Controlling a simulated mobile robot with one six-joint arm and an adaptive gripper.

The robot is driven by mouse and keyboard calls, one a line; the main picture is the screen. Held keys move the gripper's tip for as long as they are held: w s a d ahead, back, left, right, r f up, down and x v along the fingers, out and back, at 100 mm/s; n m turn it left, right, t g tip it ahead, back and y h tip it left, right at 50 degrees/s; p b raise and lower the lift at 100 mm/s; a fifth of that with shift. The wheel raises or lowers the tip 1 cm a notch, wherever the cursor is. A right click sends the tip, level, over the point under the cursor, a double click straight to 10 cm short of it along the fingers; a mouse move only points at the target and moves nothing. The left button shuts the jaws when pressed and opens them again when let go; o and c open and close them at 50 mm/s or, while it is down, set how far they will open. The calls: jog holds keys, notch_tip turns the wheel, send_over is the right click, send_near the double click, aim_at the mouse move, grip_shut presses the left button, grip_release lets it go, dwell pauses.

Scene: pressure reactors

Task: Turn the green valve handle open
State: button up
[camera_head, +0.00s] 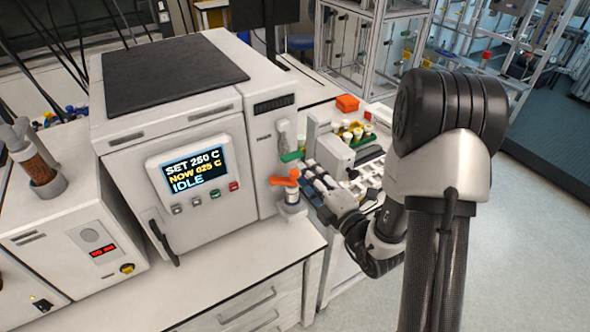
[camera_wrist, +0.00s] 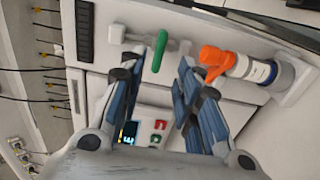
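The green valve handle (camera_head: 292,156) sits on the right side of the white oven-like unit, low beside a grey fitting. In the wrist view the green handle (camera_wrist: 160,51) stands out from a pale valve stem, ahead of the gap between my fingertips. My gripper (camera_head: 313,179) is open, with its blue-grey fingers pointing towards the unit. The handle looks apart from both fingers; the exact distance is hard to tell.
An orange handle (camera_head: 286,179) on a white cylinder stands close to my fingers; it also shows in the wrist view (camera_wrist: 214,62). The white unit (camera_head: 190,130) has a display reading IDLE.

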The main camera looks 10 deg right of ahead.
aim_at(295, 159)
jog(key=x, duration=0.7)
jog(key=shift+w, duration=0.2)
jog(key=shift+c, duration=0.3)
grip_shut()
